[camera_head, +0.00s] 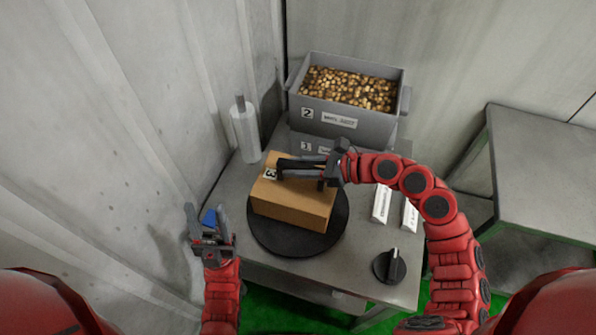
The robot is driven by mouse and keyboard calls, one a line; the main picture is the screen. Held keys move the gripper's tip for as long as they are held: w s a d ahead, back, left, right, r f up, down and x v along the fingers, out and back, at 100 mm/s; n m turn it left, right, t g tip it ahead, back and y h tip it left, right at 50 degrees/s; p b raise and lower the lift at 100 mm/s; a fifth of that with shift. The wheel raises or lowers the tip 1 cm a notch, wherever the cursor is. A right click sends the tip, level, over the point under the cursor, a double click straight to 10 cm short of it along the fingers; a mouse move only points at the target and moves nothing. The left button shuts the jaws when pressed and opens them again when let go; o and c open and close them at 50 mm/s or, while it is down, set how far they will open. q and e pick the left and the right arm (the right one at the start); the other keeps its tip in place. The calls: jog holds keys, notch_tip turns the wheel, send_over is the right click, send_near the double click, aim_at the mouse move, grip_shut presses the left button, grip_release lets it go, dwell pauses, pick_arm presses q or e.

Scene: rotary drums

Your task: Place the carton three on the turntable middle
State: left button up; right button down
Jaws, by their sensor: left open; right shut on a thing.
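A brown carton marked 3 (292,210) sits over the black round turntable (285,245), covering much of its upper half. I cannot tell whether the carton rests fully on the disc. My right gripper (282,169) reaches in from the right and is shut on the carton near its upper side, beside the number label.
A grey bin marked 2 (349,123), full of golden pieces, stands at the back on another bin marked 1 (308,146). A white roll (245,132) stands at the back left. White labelled blocks (382,204) and a black knob (389,266) are at right. Another table (545,165) stands further right.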

aim_at(298, 182)
jog(key=shift+f+p, duration=0.7)
jog(key=shift+f, duration=0.9)
jog(key=shift+f+b, duration=0.2)
jog(key=shift+b, duration=0.1)
jog(key=c, duration=0.6)
grip_release()
jog(key=shift+d, duration=0.1)
